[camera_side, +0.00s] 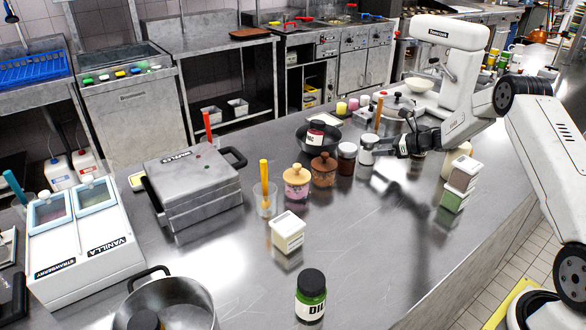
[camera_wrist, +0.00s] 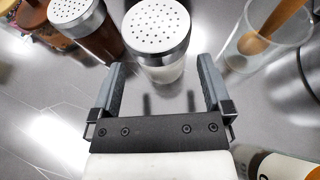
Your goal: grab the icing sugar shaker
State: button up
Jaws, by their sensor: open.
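The icing sugar shaker (camera_side: 367,151) stands upright on the steel counter, with a perforated metal lid and white contents. In the wrist view the shaker (camera_wrist: 157,38) is straight ahead, centred between the fingers. My gripper (camera_side: 378,147) is close beside it, on its right in the side view. The gripper (camera_wrist: 160,64) is open, with one finger on each side of the shaker's lower body near the tips. Gaps show on both sides, and nothing is held.
A brown-filled shaker (camera_wrist: 92,28) with the same kind of lid stands close on the left. A glass with a wooden spoon (camera_wrist: 268,45) is on the right. A labelled jar (camera_wrist: 275,165) is at lower right. Stacked tubs (camera_side: 458,180) stand near the counter's edge.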

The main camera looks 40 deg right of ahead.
aim_at(369, 148)
jog(key=shift+x, duration=2.3)
jog(key=c, duration=1.2)
